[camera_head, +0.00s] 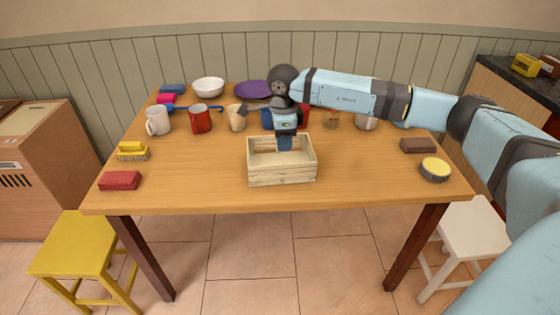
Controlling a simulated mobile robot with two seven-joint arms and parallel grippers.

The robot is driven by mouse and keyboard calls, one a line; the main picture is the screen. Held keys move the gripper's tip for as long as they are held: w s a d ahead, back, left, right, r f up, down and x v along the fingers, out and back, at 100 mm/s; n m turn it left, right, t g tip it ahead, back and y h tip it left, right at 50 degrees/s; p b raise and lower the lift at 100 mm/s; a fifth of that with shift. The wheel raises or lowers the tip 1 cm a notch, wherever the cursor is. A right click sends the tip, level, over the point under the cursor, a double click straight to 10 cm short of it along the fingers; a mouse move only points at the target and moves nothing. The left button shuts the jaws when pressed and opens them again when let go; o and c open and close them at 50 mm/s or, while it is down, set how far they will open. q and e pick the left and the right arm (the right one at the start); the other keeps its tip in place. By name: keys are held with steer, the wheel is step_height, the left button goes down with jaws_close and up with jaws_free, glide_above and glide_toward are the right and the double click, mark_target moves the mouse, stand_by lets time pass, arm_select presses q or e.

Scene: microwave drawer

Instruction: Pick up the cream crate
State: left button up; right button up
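The cream crate (282,174) is a slatted wooden box standing upright on the wooden table, near the middle of its front half. My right gripper (285,147) points down over the crate's back part, with its tip at or just inside the rim. The fingers are small and partly overlapped by the wrist, so I cannot tell whether they are open, shut or touching the back wall. My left gripper does not show.
Several mugs stand behind the crate, including a white mug (157,121) and a red mug (201,118). A white bowl (208,86) and purple plate (253,89) are at the back. A red brush (120,180), brown block (418,145) and yellow-topped tin (434,168) lie at the sides.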

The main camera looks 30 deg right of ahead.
steer(key=b, duration=0.1)
glide_above(283, 183)
step_height(283, 183, down, 11)
steer(key=shift+w+d, duration=0.1)
steer(key=shift+w, duration=0.05)
jaws_close()
